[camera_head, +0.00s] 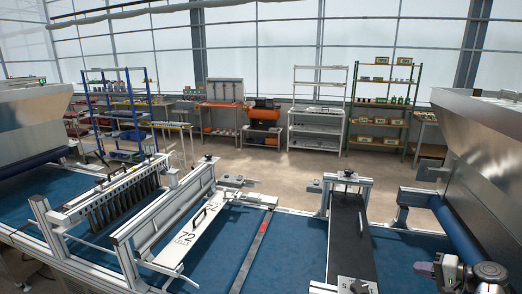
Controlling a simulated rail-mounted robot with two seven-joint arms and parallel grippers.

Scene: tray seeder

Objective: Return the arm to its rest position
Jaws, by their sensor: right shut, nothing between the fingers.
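My right gripper (425,268) shows at the bottom right corner, shut and empty, with its fingers pointing left. It is over the right part of the blue belt, apart from the dark plate (350,235) to its left. Most of my right arm is cut off by the picture's lower edge. My left gripper and left arm are not in view.
The seeder's blue belt (300,232) runs across below. A white plate marked 72 (190,243), a dibber row (110,205) and aluminium frames stand on it. A steel hopper (485,135) rises at right. Shelves (385,100) stand far back beyond open floor.

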